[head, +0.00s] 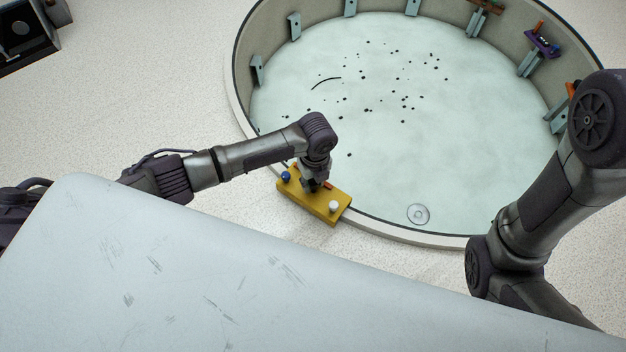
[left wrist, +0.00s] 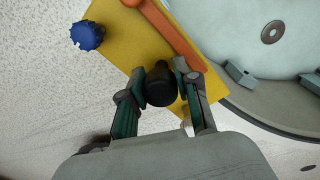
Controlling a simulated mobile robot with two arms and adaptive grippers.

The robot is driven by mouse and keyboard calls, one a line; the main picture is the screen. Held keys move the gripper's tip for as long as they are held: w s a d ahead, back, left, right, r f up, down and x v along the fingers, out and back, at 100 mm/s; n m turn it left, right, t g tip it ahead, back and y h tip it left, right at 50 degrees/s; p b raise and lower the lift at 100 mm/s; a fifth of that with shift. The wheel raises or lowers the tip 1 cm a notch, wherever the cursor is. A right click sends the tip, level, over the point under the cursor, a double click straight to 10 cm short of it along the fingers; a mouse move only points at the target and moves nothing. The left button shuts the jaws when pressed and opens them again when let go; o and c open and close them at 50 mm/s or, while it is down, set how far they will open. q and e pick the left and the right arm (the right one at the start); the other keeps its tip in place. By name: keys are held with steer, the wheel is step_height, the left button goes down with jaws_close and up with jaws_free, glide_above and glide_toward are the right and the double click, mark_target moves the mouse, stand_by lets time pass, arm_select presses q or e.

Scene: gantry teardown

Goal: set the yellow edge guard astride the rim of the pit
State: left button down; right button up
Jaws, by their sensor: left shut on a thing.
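The yellow edge guard (head: 303,203) is a block with a blue knob (head: 286,176), a white knob (head: 333,206) and an orange bar. It lies over the near-left rim of the round pit (head: 400,237); I cannot tell whether it is seated astride or held just above. My left gripper (head: 315,187) is over its middle. In the left wrist view, the fingers (left wrist: 159,88) are shut on a black knob (left wrist: 160,88) on the guard's yellow face (left wrist: 125,38). My right arm shows at the right; its gripper is out of view.
Grey brackets line the pit's far wall, some at the right with orange and purple parts (head: 543,43). Small dark bits (head: 403,94) and a round drain (head: 418,214) are on the pale pit floor. A dark box (head: 25,30) stands far left. Speckled floor left of the pit is clear.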

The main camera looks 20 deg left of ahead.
arm_select(q)
steer(key=shift+f, duration=0.25)
steer(key=c, duration=0.8)
jaws_free()
steer(key=shift+o, duration=0.2)
step_height(320, 180, up, 12)
steer(key=shift+w+d, duration=0.15)
